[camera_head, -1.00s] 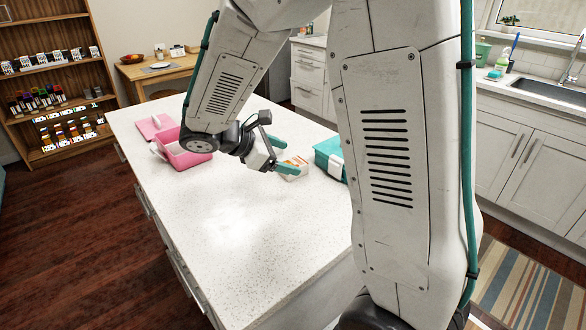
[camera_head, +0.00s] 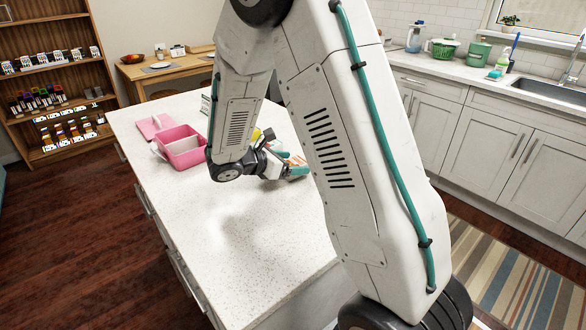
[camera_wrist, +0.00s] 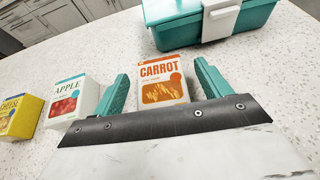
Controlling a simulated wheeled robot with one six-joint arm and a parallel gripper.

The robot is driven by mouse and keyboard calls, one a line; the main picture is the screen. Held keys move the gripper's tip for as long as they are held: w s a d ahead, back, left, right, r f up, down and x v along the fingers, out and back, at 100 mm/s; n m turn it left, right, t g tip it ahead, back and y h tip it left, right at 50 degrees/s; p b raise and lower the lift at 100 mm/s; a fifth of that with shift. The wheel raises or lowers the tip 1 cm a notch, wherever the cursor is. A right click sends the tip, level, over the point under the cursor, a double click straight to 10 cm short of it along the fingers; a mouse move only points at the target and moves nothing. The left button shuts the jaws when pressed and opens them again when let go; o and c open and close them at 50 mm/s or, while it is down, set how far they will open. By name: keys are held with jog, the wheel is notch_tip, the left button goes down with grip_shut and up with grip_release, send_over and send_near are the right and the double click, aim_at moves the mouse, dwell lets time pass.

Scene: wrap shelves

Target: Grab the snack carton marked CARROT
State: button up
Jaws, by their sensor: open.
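The CARROT carton (camera_wrist: 163,84), white with an orange label and picture, stands on the white counter in the wrist view. My gripper (camera_wrist: 160,85) is open, with its two teal fingers on either side of the carton; whether they touch it I cannot tell. The carton's lower part is hidden behind the gripper body. In the head view my gripper (camera_head: 284,175) is low over the counter, and the carton (camera_head: 297,161) shows only in part beside it, partly hidden by my arm.
An APPLE carton (camera_wrist: 75,99) and a yellow CHEESE carton (camera_wrist: 20,115) stand left of my gripper. A teal box (camera_wrist: 175,35) with a white latch sits behind the CARROT carton. A pink box (camera_head: 184,146) stands on the counter (camera_head: 240,240), whose front is clear.

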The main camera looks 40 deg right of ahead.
jog(key=shift+d+f, duration=0.1)
jog(key=shift+d, duration=0.1)
jog(key=c, duration=1.1)
jog(key=shift+o, duration=0.2)
